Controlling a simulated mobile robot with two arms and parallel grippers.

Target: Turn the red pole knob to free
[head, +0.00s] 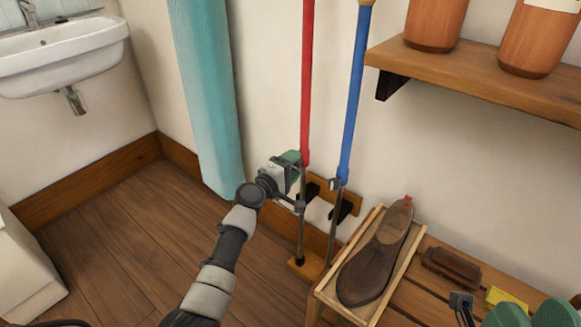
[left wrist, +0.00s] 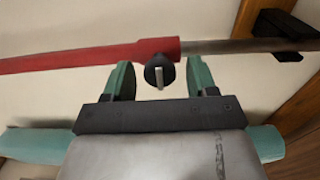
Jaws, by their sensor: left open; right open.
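The red pole (head: 307,80) stands upright by the wall, its red sleeve ending above a thin dark lower shaft. It runs across the left wrist view (left wrist: 90,58). Its dark round knob (left wrist: 151,73) sits at the sleeve's end, with a pale bar lying crosswise to the pole. My left gripper (head: 296,160) is open at the sleeve's lower end. In the left wrist view its green fingers (left wrist: 160,80) stand on either side of the knob, apart from it. The head view hides the knob. My right gripper (head: 530,314) is open and empty at the lower right, partly cut off.
A blue pole (head: 354,100) stands just right of the red one. A wooden tray (head: 323,290) with a brown shoe (head: 375,255) is on a slatted bench (head: 398,302), beside a brush (head: 450,268) and a yellow block (head: 505,299). A shelf (head: 470,75) juts out above.

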